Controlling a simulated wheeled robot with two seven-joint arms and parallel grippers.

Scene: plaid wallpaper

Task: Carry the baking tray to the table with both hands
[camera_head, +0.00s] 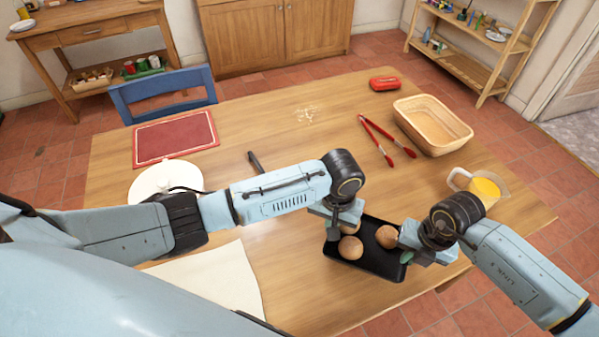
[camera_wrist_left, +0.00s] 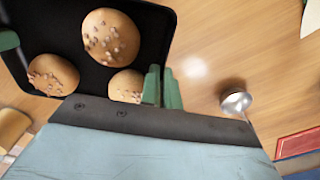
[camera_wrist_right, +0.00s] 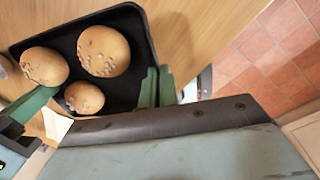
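The black baking tray (camera_head: 372,266) holds round brown buns (camera_head: 350,248) and is over the front right part of the wooden table (camera_head: 300,280). The left wrist view shows the tray (camera_wrist_left: 158,28) with three buns, and the right wrist view shows it (camera_wrist_right: 135,18) too. My left gripper (camera_wrist_left: 161,86) is shut on one tray rim. My right gripper (camera_wrist_right: 157,87) is shut on the opposite rim. The tray looks about level. I cannot tell whether its underside touches the table. My left forearm hides part of the tabletop.
A cream cloth (camera_head: 215,280), white plate (camera_head: 150,182) and red board (camera_head: 175,138) lie left on the table. The middle back is mostly clear.

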